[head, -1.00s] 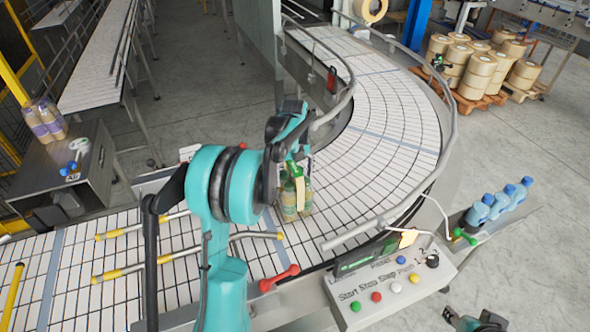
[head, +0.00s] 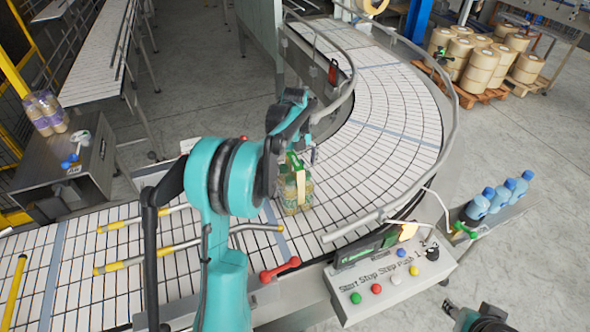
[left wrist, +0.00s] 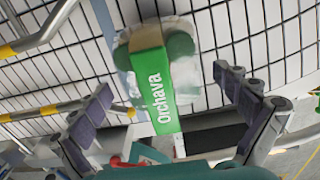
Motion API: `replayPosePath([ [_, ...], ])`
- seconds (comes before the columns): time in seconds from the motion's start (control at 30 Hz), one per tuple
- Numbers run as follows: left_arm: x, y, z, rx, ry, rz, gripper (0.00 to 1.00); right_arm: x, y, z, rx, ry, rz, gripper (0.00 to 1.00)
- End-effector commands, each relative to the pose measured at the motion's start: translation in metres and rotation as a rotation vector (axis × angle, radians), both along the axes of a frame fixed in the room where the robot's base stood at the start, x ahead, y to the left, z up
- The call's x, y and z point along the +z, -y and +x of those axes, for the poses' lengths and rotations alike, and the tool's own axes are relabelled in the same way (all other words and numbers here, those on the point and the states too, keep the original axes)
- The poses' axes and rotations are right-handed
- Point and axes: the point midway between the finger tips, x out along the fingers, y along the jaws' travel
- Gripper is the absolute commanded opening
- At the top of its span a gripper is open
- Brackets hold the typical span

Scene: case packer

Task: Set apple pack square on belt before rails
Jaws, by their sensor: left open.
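The apple pack (head: 296,194), clear bottles with a green-and-pale band, stands on the white belt (head: 385,140) below my left gripper (head: 291,145) in the head view. It stands to the right of the yellow-tipped rails (head: 140,222), near the near rail's right end. In the left wrist view, the pack's green "Orchava" label (left wrist: 155,90) lies between the spread fingers of my left gripper (left wrist: 165,85), with gaps on both sides. The pack's exact squareness is hard to judge. My right gripper (head: 480,318) shows only partly at the bottom edge.
A control panel (head: 385,285) with coloured buttons and a red handle (head: 280,269) sit at the belt's near side. Curved guard rails (head: 450,110) border the bend. Blue bottles (head: 500,196) stand at right. Another bottle pack (head: 45,112) stands on a side cabinet (head: 75,170).

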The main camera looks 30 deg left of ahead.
Motion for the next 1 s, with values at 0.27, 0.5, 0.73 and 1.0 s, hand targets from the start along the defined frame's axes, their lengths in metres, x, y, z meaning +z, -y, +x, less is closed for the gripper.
replayPosePath([
  [0.27, 0.060, 0.000, 0.000, 0.000, 0.000, 0.000, 1.00, -0.005, 0.000, 0.000, 0.000, 0.000, 0.000, 0.40],
  [0.5, 0.099, 0.000, 0.000, 0.000, 0.000, 0.000, 1.00, -0.006, 0.000, 0.000, 0.000, 0.000, 0.000, 0.40],
  [0.73, 0.118, 0.018, -0.014, 0.141, 0.040, 0.008, 1.00, -0.007, 0.000, 0.000, 0.000, 0.000, 0.000, 0.40],
  [1.0, 0.134, 0.091, -0.091, 0.848, 0.241, -0.060, 1.00, -0.007, 0.000, 0.000, 0.000, 0.000, 0.000, 0.40],
])
